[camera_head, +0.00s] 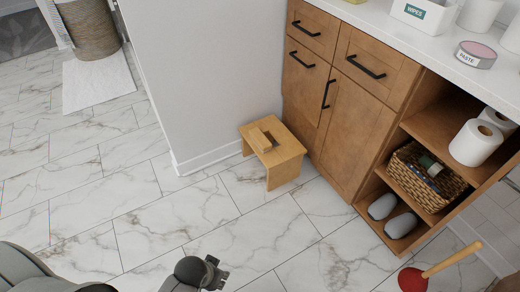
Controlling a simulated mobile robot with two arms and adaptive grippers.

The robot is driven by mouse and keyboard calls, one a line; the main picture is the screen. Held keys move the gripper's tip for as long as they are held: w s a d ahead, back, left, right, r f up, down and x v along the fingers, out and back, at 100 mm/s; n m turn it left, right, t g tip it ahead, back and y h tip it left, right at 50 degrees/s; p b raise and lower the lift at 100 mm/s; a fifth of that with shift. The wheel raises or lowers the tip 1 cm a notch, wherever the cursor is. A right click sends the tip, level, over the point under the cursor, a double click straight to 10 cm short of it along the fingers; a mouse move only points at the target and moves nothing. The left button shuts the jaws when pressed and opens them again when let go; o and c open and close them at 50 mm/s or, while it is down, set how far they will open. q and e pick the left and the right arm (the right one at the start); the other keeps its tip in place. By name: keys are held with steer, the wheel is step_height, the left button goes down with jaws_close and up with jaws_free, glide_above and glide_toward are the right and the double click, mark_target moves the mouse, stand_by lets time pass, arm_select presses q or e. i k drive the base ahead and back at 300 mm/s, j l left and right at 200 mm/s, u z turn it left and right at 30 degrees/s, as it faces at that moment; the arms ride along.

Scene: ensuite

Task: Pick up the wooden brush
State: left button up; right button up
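A small wooden stool (284,156) stands on the tiled floor between the white wall end and the cabinet. A wooden block-like thing, which looks like the wooden brush (259,139), lies on top of the stool; its bristles cannot be made out. My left gripper (214,273) is at the bottom of the picture, below and left of the stool and well apart from it. It is dark and small, and its finger gap is not clear. My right gripper is not in view.
A wooden cabinet (345,115) stands right beside the stool. Its open shelves hold a wicker basket (408,178), toilet rolls (475,143) and grey slippers (400,225). A red plunger (413,280) is at the lower right. The floor before the stool is clear.

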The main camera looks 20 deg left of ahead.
mark_target(264, 145)
steer(key=i+j+z, duration=0.1)
steer(key=i+j, duration=0.25)
steer(key=i, duration=0.2)
steer(key=i+j, duration=0.35)
steer(key=i, duration=0.2)
steer(key=l+z, duration=0.05)
